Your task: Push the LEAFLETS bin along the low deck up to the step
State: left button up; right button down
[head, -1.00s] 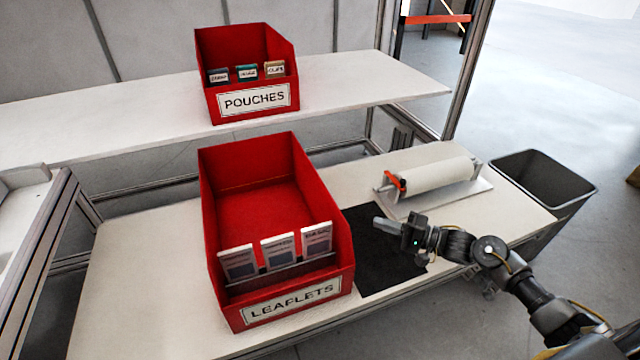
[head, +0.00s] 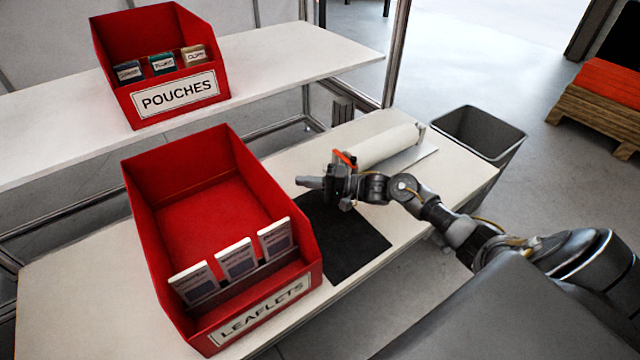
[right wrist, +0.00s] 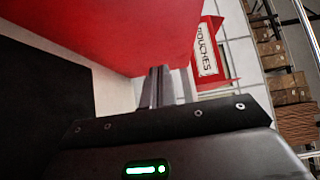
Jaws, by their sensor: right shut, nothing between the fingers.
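The red LEAFLETS bin (head: 165,262) stands on the white low deck (head: 75,290), its label facing me. Several white leaflets (head: 235,260) stand in its front pocket; the large space behind is empty. My right gripper (head: 306,182) is shut and empty. It is just right of the bin's right wall, above the far part of a black mat. In the right wrist view, the shut fingers (right wrist: 158,85) point towards the red bin (right wrist: 120,30); I cannot tell if they touch it. I cannot make out the step for certain. My left gripper is not in view.
A red POUCHES bin (head: 120,60) stands on the white higher shelf (head: 290,55) behind. A white roll (head: 385,148) on a stand lies beyond the black mat (head: 345,240). A grey waste bin (head: 480,130) stands past the deck's right end.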

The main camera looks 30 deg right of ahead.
aim_at(266, 185)
jog(key=shift+w+a, duration=0.3)
jog(key=shift+a, duration=0.8)
jog(key=shift+w+a, duration=0.35)
jog(key=shift+a, duration=0.75)
jog(key=shift+w+a, duration=0.3)
jog(key=shift+a, duration=0.8)
